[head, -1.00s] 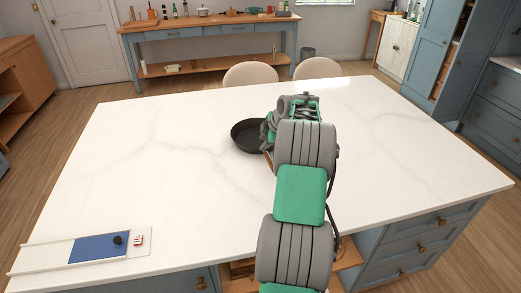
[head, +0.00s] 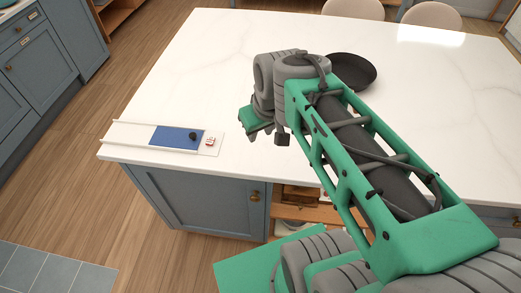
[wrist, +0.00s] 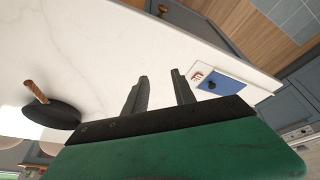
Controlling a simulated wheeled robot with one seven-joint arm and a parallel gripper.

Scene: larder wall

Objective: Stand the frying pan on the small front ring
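The black frying pan (head: 352,70) sits on the white marble island top, partly behind my arm in the head view. In the wrist view the pan (wrist: 55,113) is at the left, and its wooden handle (wrist: 36,91) sticks up. My gripper (wrist: 159,74) is open, with nothing between its two dark fingers. The pan is well apart from the fingers. In the head view my gripper (head: 266,135) is over the island's front part, between the pan and the blue-panelled board. No hob ring can be made out in any view.
A white board with a blue panel (head: 176,138), a black knob and a small red-and-white item lies at the island's front left corner. A pale appliance front (wrist: 299,133) shows at the wrist view's right edge. Chairs (head: 430,16) stand behind the island. Its top is otherwise clear.

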